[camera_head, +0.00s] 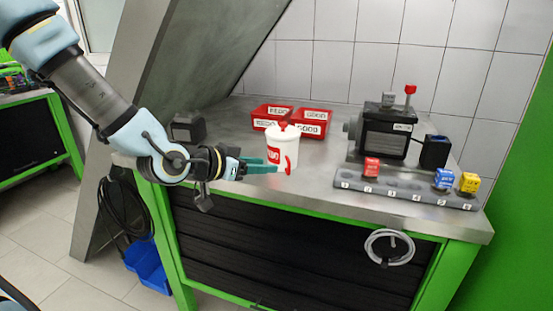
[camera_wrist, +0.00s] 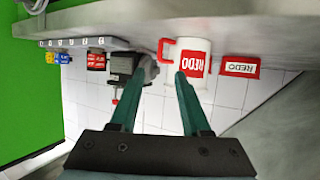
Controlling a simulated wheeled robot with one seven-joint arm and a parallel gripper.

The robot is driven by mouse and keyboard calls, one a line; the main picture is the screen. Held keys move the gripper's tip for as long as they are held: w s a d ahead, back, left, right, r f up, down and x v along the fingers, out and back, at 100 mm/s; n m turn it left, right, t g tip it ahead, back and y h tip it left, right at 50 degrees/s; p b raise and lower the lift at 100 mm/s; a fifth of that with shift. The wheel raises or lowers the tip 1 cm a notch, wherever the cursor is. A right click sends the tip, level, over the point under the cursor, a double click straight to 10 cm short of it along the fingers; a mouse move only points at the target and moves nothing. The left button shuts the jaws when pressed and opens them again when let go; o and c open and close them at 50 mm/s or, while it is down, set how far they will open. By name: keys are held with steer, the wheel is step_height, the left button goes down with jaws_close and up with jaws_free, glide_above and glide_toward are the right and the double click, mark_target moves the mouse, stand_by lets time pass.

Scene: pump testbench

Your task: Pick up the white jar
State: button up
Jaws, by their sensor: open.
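The white jar (camera_head: 282,146) stands upright on the metal bench, with a red label, a red handle and a red knob on its lid. In the wrist view, which is upside down, the jar (camera_wrist: 194,58) shows its REDO label and its handle at the left. My gripper (camera_head: 262,166) is at the jar's left front side in the head view, with its teal fingers pointing toward it. In the wrist view the fingers (camera_wrist: 154,85) are apart with nothing between them, and the right fingertip overlaps the jar's image. I cannot tell whether a finger touches the jar.
Red bins (camera_head: 310,124) labelled REDO and GOOD stand behind the jar. A black pump (camera_head: 385,135) stands to the right. A grey numbered rack (camera_head: 405,190) in front of it holds red, blue and yellow blocks. A coiled hose (camera_head: 389,247) hangs at the bench front.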

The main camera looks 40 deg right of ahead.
mark_target(284, 152)
steer(key=shift+p+x, duration=0.8)
steer(key=shift+x, duration=3.4)
steer(key=shift+f, duration=0.1)
steer(key=c, duration=0.7)
jaws_close()
